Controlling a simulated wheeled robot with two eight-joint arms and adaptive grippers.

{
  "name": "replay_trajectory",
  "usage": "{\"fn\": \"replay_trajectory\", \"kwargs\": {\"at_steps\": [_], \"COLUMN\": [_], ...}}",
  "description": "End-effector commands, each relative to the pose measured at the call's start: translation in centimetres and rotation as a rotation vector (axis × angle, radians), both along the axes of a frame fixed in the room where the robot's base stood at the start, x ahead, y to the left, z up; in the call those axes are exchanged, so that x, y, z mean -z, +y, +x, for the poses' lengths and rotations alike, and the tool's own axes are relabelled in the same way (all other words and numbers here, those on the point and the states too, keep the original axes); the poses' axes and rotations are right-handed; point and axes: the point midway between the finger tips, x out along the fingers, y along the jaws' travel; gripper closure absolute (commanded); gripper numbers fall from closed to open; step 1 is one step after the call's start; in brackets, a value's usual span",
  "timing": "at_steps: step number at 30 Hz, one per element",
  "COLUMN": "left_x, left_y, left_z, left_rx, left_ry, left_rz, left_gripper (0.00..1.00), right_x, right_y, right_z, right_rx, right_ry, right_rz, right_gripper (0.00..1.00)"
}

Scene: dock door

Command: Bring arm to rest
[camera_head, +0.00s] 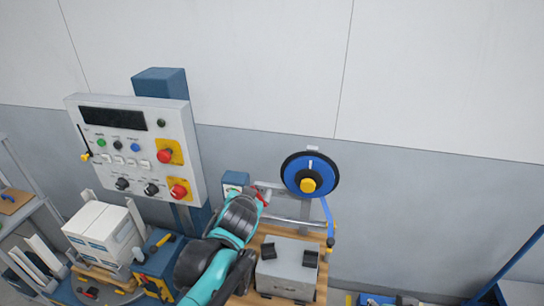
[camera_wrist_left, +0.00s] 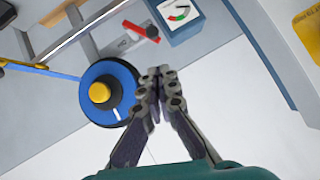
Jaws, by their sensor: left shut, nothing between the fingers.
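My left arm (camera_head: 238,220), teal and black, reaches up from the bottom of the head view in front of the wooden bench. Its gripper is hidden behind the arm there. In the left wrist view my left gripper (camera_wrist_left: 160,75) is shut, its fingertips together with nothing between them. It appears just right of the blue reel with a yellow hub (camera_wrist_left: 100,92) and below the red handle (camera_wrist_left: 141,31). I cannot tell how far it is from them. My right gripper is in neither view.
A control panel (camera_head: 128,165) with knobs and red buttons stands left of my arm. The blue reel (camera_head: 310,173) and a grey box (camera_head: 287,272) are to its right. White boxes (camera_head: 103,230) stand at lower left. The wall (camera_head: 430,90) behind is bare.

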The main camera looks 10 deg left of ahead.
Motion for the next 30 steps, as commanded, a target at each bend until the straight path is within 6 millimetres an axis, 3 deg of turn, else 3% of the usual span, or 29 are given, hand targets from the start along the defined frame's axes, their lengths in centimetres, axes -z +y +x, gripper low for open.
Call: {"fn": "replay_trajectory", "kwargs": {"at_steps": [2,5,12,15,18,22,30], "left_x": [0.4,2.9,15.2,19.3,22.0,23.1,22.9], "left_y": [0.1,0.3,0.0,-0.7,-1.5,-1.9,-2.0], "left_z": [-0.3,-2.2,-11.9,-15.3,-17.6,-18.8,-18.9], "left_rx": [-0.002,-0.016,-0.057,-0.06,-0.057,-0.054,-0.054], "left_ry": [0.004,0.035,0.203,0.266,0.309,0.334,0.335], "left_rz": [-0.004,-0.033,-0.196,-0.262,-0.308,-0.334,-0.336], "left_gripper": [1.0,1.0,1.0,1.0,1.0,1.0,1.0], "right_x": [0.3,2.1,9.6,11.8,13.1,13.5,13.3], "right_y": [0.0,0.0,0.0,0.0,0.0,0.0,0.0], "right_z": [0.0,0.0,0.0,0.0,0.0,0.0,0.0], "right_rx": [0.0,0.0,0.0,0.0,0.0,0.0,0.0], "right_ry": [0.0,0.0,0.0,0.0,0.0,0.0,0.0], "right_rz": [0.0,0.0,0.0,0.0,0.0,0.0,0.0], "right_gripper": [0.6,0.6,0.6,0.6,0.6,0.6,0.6]}}
